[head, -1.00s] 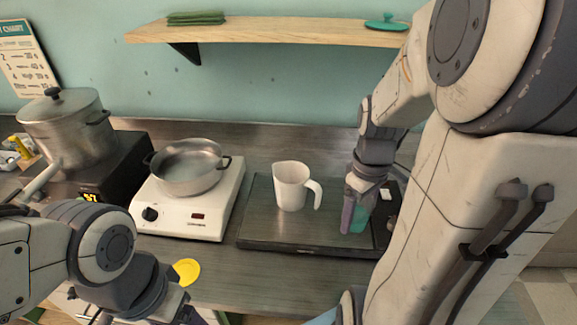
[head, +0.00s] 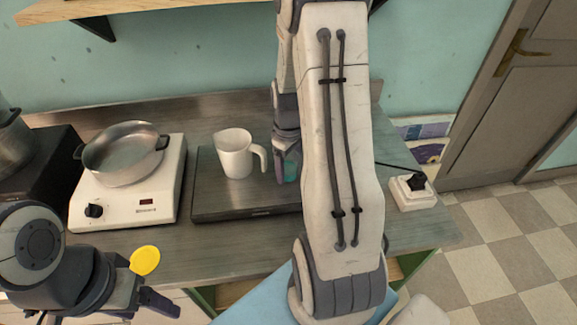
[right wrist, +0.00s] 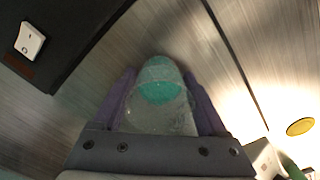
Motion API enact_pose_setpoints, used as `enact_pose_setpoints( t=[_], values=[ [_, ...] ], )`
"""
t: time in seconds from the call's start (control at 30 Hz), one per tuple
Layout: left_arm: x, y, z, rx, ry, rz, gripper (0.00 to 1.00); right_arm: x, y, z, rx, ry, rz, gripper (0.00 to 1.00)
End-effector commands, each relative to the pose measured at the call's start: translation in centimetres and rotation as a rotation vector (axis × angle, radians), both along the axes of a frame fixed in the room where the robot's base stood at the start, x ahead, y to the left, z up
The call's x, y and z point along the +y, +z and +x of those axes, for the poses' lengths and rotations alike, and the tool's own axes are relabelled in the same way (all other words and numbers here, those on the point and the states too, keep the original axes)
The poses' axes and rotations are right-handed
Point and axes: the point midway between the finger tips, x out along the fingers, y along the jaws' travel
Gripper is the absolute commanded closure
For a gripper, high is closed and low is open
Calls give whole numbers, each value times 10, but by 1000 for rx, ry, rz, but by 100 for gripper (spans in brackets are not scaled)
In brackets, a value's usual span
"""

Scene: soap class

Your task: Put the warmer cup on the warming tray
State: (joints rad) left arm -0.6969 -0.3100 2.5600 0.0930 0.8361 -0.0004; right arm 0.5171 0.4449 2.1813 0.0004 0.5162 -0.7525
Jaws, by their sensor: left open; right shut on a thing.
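My right gripper (right wrist: 165,100) is shut on a clear cup with a teal band or content (right wrist: 160,85), between its purple fingers. In the head view a bit of the teal cup (head: 291,171) shows beside my right arm, which hides most of that gripper. The black warming tray (head: 225,210) lies on the counter with a white pitcher (head: 234,157) standing on it. The held cup is right of the pitcher; I cannot tell its height. My left gripper (head: 155,302) is open and empty at the lower left, by the counter's front.
A white hot plate (head: 120,208) with a metal pan (head: 122,155) stands left of the tray. A yellow disc (head: 145,260) is near my left gripper. A small white box with a dark knob (head: 412,190) stands right of my right arm. A shelf (head: 140,8) is above.

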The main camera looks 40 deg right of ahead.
Motion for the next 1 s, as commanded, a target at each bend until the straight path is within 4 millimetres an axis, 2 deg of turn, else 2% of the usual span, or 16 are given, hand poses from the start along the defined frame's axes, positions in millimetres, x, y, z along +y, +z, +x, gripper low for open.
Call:
enact_pose_setpoints(
  t=[0.37, 0.4, 0.47, 0.77, 0.87, 1.0],
  values=[
    [0, -3, 0, 0, 0, 0, 23, 0, -4, 0, -1, 0, -1, 81],
    [0, -3, 0, 0, 0, 0, 23, 0, -5, 0, -1, 0, -1, 21],
    [0, -2, 0, 0, 0, 0, 23, 0, -4, 0, -1, 0, -1, 0],
    [0, 1, 0, 0, 0, 0, 23, 0, 0, 0, -1, 0, -1, 0],
    [0, 1, 0, 0, 0, 0, 23, -1, 10, 1, -6, 0, -3, 0],
    [0, 2, 0, 0, 0, 0, 23, -1, 37, 1, -7, 0, -4, 0]
  ],
)
